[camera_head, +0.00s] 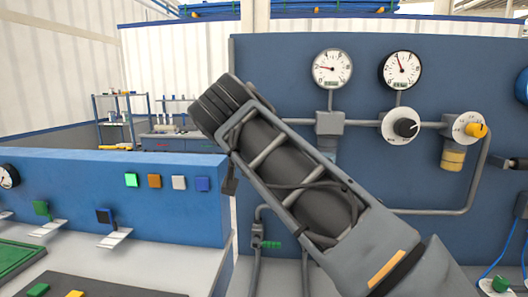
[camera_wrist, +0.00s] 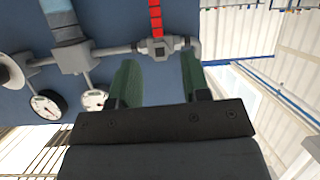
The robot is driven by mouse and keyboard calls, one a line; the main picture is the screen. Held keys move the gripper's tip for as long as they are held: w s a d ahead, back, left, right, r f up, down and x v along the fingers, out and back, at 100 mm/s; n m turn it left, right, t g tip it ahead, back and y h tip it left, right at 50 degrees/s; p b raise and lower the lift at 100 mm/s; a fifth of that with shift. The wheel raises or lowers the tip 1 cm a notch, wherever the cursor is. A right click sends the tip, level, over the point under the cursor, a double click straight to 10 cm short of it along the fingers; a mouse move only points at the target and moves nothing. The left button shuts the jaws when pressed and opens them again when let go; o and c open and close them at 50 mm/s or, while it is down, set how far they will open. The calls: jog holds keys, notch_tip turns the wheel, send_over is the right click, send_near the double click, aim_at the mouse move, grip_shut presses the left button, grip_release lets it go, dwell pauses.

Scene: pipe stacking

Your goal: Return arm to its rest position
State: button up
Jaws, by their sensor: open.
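My arm crosses the middle of the body camera view, slanting from the lower right up to the left in front of a blue panel (camera_head: 290,60). In the wrist view my gripper (camera_wrist: 160,78) has its two green fingers well apart, with nothing between them. Past the fingertips are a grey pipe fitting (camera_wrist: 158,48) and a red pipe (camera_wrist: 155,14) on the blue panel; I cannot tell how far off they are. The fingers cannot be made out in the body camera view.
The panel carries a left gauge (camera_head: 332,69), a right gauge (camera_head: 401,70), a black knob (camera_head: 406,128) and a yellow knob (camera_head: 476,130) joined by grey pipes. A blue console (camera_head: 170,195) with coloured squares stands at left. Shelving (camera_head: 118,108) is far behind.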

notch_tip(320, 180, down, 17)
jog(key=s+d+n+g+p, duration=0.2)
jog(key=n+g+p, duration=0.1)
jog(key=n+g, duration=0.2)
jog(key=s+d+f+m+g+p, duration=0.1)
jog(key=s+d+f+p, duration=0.2)
jog(key=d, duration=0.4)
jog(key=s+d+f+m+g+p, duration=0.2)
jog(key=s+d+f+p, duration=0.1)
jog(key=s+d, duration=0.3)
jog(key=s+d+f+m+g+p, duration=0.2)
jog(key=s+d+f, duration=0.2)
jog(key=d, duration=0.4)
jog(key=shift+s+d+p, duration=0.3)
jog(key=shift+s+p, duration=0.1)
jog(key=shift+s, duration=0.25)
